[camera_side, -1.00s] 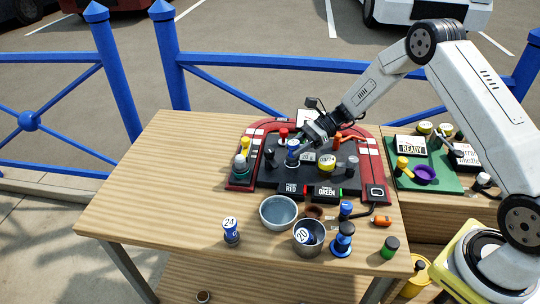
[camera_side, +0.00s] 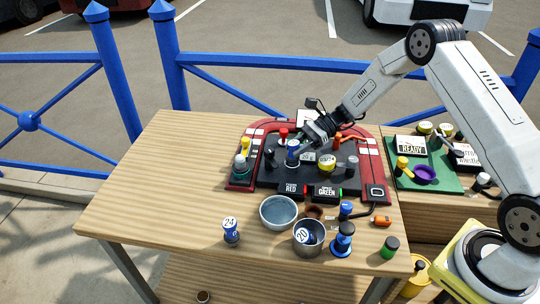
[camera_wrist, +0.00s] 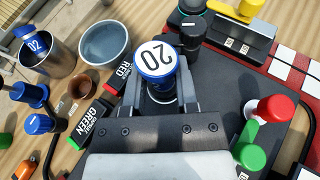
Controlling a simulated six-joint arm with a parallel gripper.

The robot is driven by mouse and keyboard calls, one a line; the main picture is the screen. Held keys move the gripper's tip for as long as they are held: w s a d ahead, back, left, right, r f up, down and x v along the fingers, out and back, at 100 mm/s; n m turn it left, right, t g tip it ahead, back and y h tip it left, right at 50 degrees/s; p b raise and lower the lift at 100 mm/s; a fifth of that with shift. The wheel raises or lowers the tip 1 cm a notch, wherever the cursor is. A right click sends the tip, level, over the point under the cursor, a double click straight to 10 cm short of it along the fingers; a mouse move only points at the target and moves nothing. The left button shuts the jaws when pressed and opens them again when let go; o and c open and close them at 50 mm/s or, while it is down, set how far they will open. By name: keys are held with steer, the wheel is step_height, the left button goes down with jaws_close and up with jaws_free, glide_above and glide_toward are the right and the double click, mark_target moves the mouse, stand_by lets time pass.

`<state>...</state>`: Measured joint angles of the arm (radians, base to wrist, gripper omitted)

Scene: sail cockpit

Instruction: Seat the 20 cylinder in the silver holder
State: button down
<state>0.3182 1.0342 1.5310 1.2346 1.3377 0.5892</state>
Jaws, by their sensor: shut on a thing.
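The blue 20 cylinder (camera_wrist: 155,62), with a white top marked 20, stands upright between the jaws of my gripper (camera_wrist: 160,95) in the wrist view. In the side view my gripper (camera_side: 307,143) reaches down to the blue cylinder (camera_side: 292,145) over the dark board. A pale silvery ring (camera_wrist: 163,97) shows around its lower part, likely the silver holder. The jaws hide much of it, and I cannot tell how deep the cylinder sits.
A grey bowl (camera_side: 279,211), a 24 cylinder (camera_side: 231,230) and blue pieces (camera_side: 342,238) stand in front. The table's left side is clear.

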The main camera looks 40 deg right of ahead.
steer(key=shift+f, duration=0.55)
steer(key=c, duration=0.7)
jaws_free()
steer(key=shift+o, duration=0.2)
steer(key=shift+d, duration=0.15)
steer(key=v, duration=1)
steer(key=shift+d+r, duration=0.15)
steer(key=shift+d, duration=0.25)
steer(key=shift+s, duration=0.1)
steer(key=shift+a, duration=0.1)
